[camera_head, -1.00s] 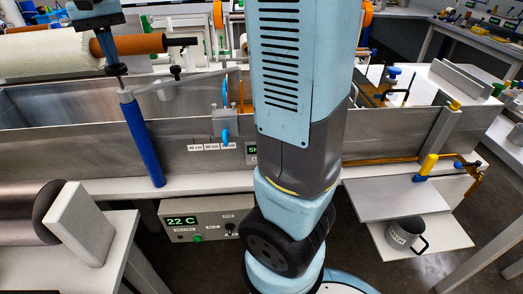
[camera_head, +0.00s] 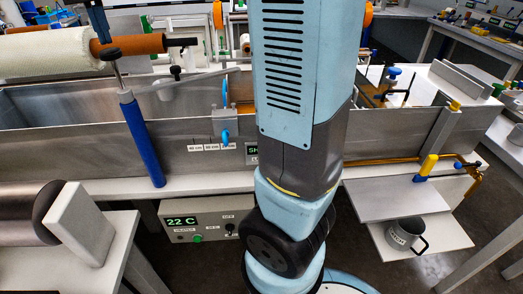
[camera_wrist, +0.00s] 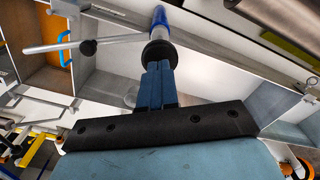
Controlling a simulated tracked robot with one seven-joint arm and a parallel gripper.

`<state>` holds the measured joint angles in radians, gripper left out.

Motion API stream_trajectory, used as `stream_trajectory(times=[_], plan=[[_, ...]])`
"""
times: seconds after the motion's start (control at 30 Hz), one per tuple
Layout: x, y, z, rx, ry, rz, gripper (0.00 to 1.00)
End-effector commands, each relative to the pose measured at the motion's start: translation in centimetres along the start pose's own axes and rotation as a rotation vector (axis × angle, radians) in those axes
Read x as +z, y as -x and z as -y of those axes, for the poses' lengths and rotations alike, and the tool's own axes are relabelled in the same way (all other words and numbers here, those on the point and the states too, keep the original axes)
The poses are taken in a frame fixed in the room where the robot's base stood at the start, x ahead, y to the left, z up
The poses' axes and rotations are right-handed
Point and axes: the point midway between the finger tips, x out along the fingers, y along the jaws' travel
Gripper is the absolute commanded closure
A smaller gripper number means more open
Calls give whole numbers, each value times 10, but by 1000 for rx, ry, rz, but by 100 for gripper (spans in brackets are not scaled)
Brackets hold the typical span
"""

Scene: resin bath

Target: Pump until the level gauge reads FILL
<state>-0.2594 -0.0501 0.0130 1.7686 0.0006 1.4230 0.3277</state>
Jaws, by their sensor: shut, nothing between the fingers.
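The hand pump is an upright blue cylinder (camera_head: 142,140) at the tank's front wall, with a thin rod and a black knob (camera_head: 110,54) on top. My gripper (camera_head: 105,40) is above the knob, with its fingers pressed together and empty. In the wrist view the fingertips (camera_wrist: 158,66) are at the black knob (camera_wrist: 158,50); whether they touch it I cannot tell. The level gauge's green display (camera_head: 252,149) begins "SH"; my arm hides the rest. A blue pointer piece (camera_head: 225,136) hangs on the tank wall beside marked labels (camera_head: 211,147).
The long metal tank (camera_head: 70,147) crosses the view. A white roll (camera_head: 45,52) lies over its left part. A control box (camera_head: 195,222) reads 22 C below. A mug (camera_head: 405,235) stands on a low shelf at the right. My arm blocks the centre.

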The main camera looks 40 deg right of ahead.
Motion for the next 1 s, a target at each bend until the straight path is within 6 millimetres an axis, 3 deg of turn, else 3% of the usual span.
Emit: stream_trajectory(times=[0.6,0.87,1.0], plan=[[0,-64,0,1,0,3,100],[0,-61,0,0,0,1,100],[0,-47,0,0,0,-1,100]])
